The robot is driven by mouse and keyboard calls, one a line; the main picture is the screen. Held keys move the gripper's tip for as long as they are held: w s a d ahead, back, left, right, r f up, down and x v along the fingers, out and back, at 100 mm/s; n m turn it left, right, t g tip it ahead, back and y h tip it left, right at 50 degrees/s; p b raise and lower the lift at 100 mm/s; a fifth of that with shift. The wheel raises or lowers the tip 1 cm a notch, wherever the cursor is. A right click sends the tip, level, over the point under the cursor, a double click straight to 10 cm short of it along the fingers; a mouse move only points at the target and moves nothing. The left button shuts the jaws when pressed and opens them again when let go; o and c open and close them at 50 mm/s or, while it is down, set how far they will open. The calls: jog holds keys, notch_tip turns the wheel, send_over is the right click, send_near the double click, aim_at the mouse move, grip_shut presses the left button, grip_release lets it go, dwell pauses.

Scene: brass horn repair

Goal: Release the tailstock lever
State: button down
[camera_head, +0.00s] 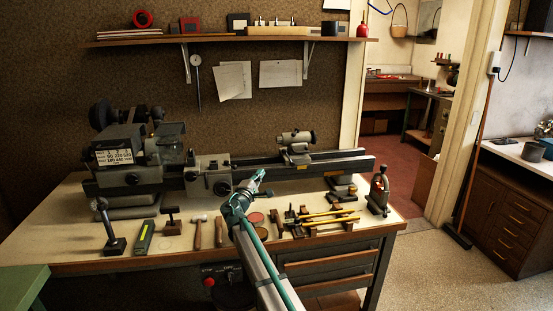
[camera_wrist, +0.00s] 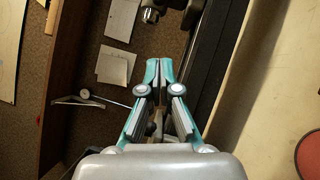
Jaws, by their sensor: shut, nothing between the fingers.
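The tailstock (camera_head: 297,146) is a small grey unit with a round end, sitting on the right part of the dark lathe bed (camera_head: 330,163). Its lever is too small to pick out. In the wrist view a grey metal part, likely the tailstock (camera_wrist: 151,13), shows at the top edge, beyond the fingertips and cut off by the frame. My gripper (camera_head: 259,174) is in front of the bed, left of the tailstock and apart from it. In the wrist view my gripper (camera_wrist: 159,66) has its teal fingertips together and empty, with the bed (camera_wrist: 203,75) to their right.
The headstock (camera_head: 119,158) and a grey carriage (camera_head: 208,177) stand left of my gripper. Hammers (camera_head: 198,232), a wooden rack with yellow rods (camera_head: 325,222) and a small upright stand (camera_head: 378,191) occupy the bench front. A shelf (camera_head: 220,38) hangs above the lathe.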

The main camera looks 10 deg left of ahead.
jog(key=d+p+x, duration=0.1)
jog(key=p+x, duration=0.1)
jog(key=x, duration=0.4)
jog(key=d+p+x, duration=0.1)
jog(key=p+x, duration=0.2)
jog(key=x, duration=0.3)
jog(key=shift+d+r, duration=0.45)
